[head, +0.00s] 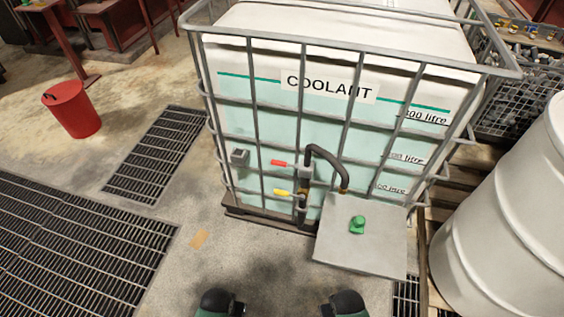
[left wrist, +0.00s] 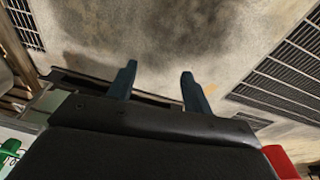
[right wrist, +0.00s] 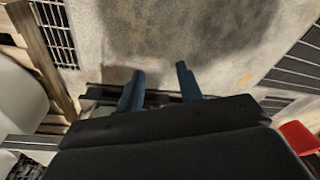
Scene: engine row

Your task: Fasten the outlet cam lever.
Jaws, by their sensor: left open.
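The white coolant tank (head: 340,130) stands in a metal cage in the head view. At its lower front is the outlet, with a red-handled lever (head: 280,163), a yellow-handled lever (head: 281,192) and a dark curved hose (head: 328,156). I cannot tell which lever is the cam lever or whether either is fastened. A green fitting (head: 357,225) sits on a grey plate (head: 340,255) beside the outlet. My left gripper (left wrist: 159,70) and right gripper (right wrist: 160,70) are open and empty over the floor, apart from the outlet. Dark arm ends show at the head view's bottom edge.
A red bin (head: 71,109) stands at the left, near dark floor grates (head: 155,155). A white drum (head: 505,215) stands close on the right. A wire basket (head: 520,90) is behind it.

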